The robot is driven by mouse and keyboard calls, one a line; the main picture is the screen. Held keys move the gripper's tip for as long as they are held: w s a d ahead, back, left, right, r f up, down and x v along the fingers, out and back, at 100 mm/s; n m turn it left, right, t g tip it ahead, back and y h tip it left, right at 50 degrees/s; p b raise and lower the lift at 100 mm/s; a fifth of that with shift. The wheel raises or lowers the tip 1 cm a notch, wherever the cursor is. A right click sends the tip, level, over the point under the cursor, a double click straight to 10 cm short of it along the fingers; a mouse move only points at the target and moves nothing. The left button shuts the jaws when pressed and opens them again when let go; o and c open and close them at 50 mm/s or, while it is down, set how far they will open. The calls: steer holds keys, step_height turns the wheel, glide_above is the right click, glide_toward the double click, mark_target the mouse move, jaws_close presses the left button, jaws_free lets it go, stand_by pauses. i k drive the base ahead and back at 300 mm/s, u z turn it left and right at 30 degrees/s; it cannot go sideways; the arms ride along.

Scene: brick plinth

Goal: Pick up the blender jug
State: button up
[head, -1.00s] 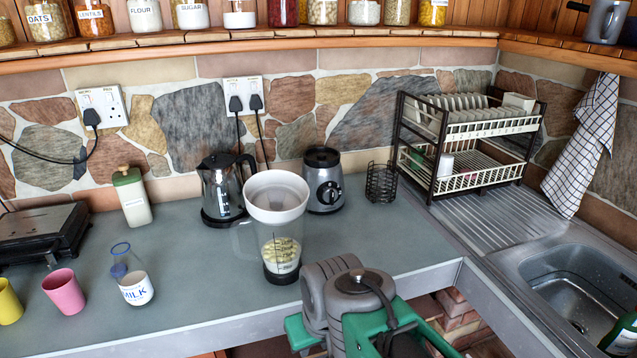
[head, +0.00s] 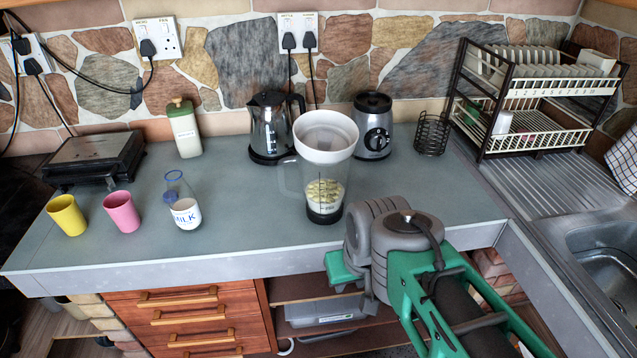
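The blender jug (head: 325,172) stands upright on the grey counter, right of its middle. It is clear with a wide white rim, a dark base, a handle on its left side, and pale pieces in the bottom. The blender's motor base (head: 373,128), silver with a dark top, stands apart behind it to the right. My arm, grey and green, reaches in from the lower right, with its end at the counter's front edge, just right of and nearer than the jug. My gripper's fingers are hidden, so I cannot see whether they are open.
A kettle (head: 271,127) stands close behind the jug to the left. A milk bottle (head: 182,202), pink cup (head: 122,212) and yellow cup (head: 67,215) stand at left. A wire holder (head: 432,134) and dish rack (head: 530,100) are at right. Counter between milk bottle and jug is clear.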

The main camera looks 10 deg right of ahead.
mark_target(324, 187)
steer(key=k, duration=0.5)
steer(key=z, duration=1.55)
steer(key=i, duration=0.85)
steer(key=u, duration=2.05)
steer(key=i, duration=0.5)
steer(key=z, duration=0.05)
